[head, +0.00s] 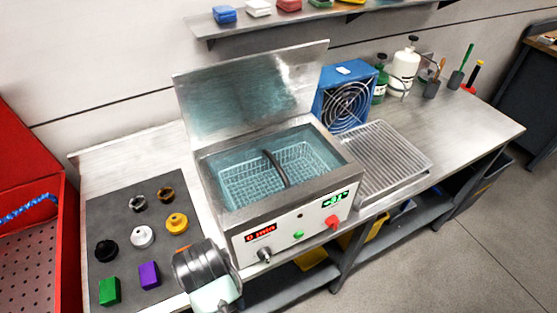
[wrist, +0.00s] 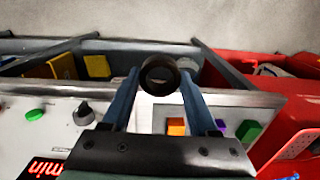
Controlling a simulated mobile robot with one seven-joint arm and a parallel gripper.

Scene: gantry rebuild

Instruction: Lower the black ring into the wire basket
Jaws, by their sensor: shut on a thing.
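My gripper (wrist: 160,82) shows in the wrist view with its two blue fingers closed on the sides of a dark ring (wrist: 159,91). The ring's round opening faces the camera. In the head view my dark wrist is at the bottom, in front of the cleaner's left end; the fingers and held ring are hidden there. The wire basket (head: 247,188) sits inside the open tank of the bench cleaner (head: 228,220), with a black arched handle (head: 274,166) across it. The held ring is apart from the basket.
The cleaner's lid (head: 250,90) stands raised behind the tank. A dark mat (head: 125,227) at left holds knobs, rings and coloured blocks. A wire rack tray (head: 390,160) and blue fan (head: 345,97) are at right. A red bin (head: 30,170) stands far left.

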